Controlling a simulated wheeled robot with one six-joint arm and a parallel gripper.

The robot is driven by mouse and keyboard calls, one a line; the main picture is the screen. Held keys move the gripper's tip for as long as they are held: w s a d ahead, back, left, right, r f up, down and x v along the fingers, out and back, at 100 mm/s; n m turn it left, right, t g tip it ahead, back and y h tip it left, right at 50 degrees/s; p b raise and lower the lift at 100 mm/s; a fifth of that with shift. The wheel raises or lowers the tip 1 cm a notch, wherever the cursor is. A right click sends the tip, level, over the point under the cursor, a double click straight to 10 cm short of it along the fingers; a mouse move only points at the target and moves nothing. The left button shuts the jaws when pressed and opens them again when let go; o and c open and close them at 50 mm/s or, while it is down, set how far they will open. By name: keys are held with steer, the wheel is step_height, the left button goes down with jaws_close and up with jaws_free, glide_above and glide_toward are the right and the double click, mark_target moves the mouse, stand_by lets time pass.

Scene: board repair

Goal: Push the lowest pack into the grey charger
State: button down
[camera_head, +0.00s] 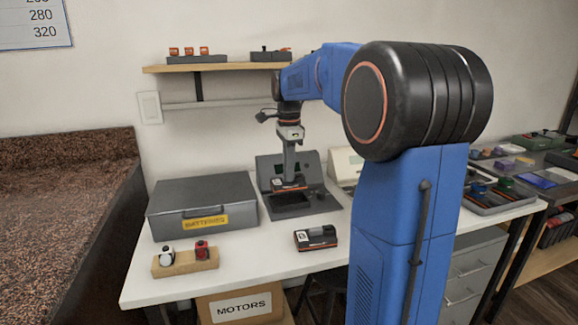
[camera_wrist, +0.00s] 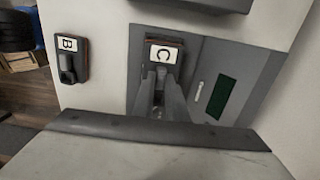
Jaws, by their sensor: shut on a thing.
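My gripper (camera_head: 289,175) is shut on a dark pack with a red-orange edge (camera_head: 288,185). In the wrist view, this pack (camera_wrist: 164,52) carries a white label C between my fingertips (camera_wrist: 160,80). The grey charger (camera_head: 322,203) stands at the back of the table, with a raised rear panel and a dark recess. The held pack is over the charger near that recess; I cannot tell whether it touches. The charger's plate (camera_wrist: 207,62) and its dark green strip also show in the wrist view. Another pack (camera_head: 315,238), labelled B in the wrist view (camera_wrist: 69,62), lies on the table.
A closed grey box marked BATTERIES (camera_head: 200,195) stands left of the charger. A wooden block (camera_head: 185,263) with a white and a red item is in front. A wall shelf (camera_head: 220,66) is above. Trays (camera_head: 500,200) stand to the right. White tabletop around pack B is clear.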

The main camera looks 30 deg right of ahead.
mark_target(289, 185)
steer(key=shift+f, duration=1.65)
steer(key=shift+f, duration=1)
stand_by(2.2)
steer(key=c, duration=1.4)
jaws_free()
steer(key=shift+r, duration=1.65)
steer(key=shift+r, duration=2.9)
